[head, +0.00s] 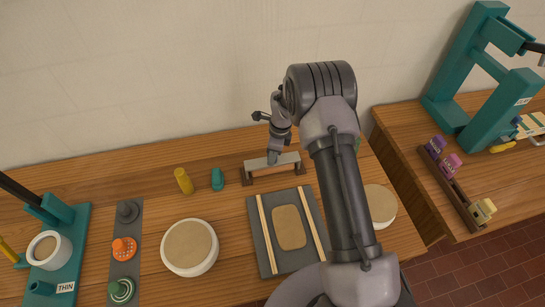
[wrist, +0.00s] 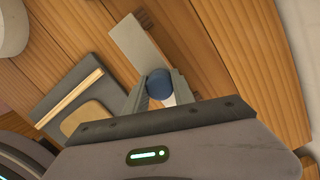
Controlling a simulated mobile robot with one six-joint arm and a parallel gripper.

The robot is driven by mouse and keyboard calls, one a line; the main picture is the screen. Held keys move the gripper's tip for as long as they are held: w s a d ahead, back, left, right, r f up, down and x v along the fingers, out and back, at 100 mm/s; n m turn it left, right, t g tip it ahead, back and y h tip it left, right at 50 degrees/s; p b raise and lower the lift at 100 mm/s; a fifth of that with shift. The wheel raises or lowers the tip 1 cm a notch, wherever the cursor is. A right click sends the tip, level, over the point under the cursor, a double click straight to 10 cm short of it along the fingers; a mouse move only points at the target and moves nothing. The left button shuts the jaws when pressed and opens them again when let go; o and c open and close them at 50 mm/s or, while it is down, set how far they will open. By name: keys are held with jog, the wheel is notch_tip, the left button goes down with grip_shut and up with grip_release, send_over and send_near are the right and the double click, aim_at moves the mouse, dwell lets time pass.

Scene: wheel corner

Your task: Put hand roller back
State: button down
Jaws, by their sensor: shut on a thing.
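My gripper (head: 273,157) is at the rack at the back of the table, with its fingers pointing down. In the wrist view, my gripper (wrist: 160,88) is shut on a round blue part (wrist: 159,83), seen end-on, with a white piece just below it. I take this for the hand roller, but its far part is hidden. The rack (head: 286,160) is a pale grey bar on two brown feet. In the wrist view, the rack's bar (wrist: 136,42) runs away from the blue part. I cannot tell whether the roller touches the rack.
A grey slab board (head: 259,235) with two wooden strips lies in front of the rack. A yellow cylinder (head: 183,181) and a teal piece (head: 217,179) stand left of it. Round pale discs (head: 190,246) lie either side of the board.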

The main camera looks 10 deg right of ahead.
jog(key=shift+f, duration=0.15)
jog(key=shift+f, duration=0.1)
jog(key=c, duration=1.5)
grip_release()
jog(key=shift+f, duration=0.15)
jog(key=o, duration=0.4)
jog(key=shift+o, duration=0.2)
jog(key=shift+r+p, duration=0.2)
jog(key=shift+p, duration=0.1)
